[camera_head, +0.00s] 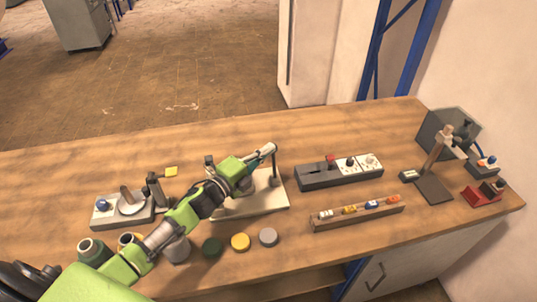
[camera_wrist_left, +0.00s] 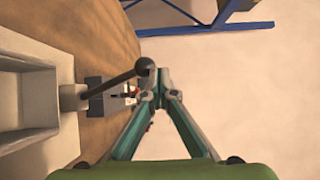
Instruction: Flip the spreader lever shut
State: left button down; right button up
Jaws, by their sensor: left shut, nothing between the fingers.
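The spreader lever is a dark rod with a round knob. In the left wrist view the lever (camera_wrist_left: 122,77) slants up from a pale pivot, its knob just left of my fingertips; I cannot tell whether they touch. In the head view the lever (camera_head: 274,167) rises at the right end of a pale base plate (camera_head: 250,208), partly hidden by my gripper. My left gripper (camera_head: 268,149) is shut and empty at the lever's top; it also shows in the left wrist view (camera_wrist_left: 160,78). My right gripper is not in view.
A grey switch box (camera_head: 320,181) and a wooden rack (camera_head: 358,215) lie to the right. A stand (camera_head: 434,187), a dark bin (camera_head: 437,127) and a red device (camera_head: 480,195) are farther right. A lidded device (camera_head: 120,213) is left. Several round caps lie near the front edge.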

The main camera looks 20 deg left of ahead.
pick_arm(q)
jog(key=shift+w+a, duration=0.15)
jog(key=shift+w, duration=0.2)
dwell(0.4)
jog(key=shift+a, duration=0.15)
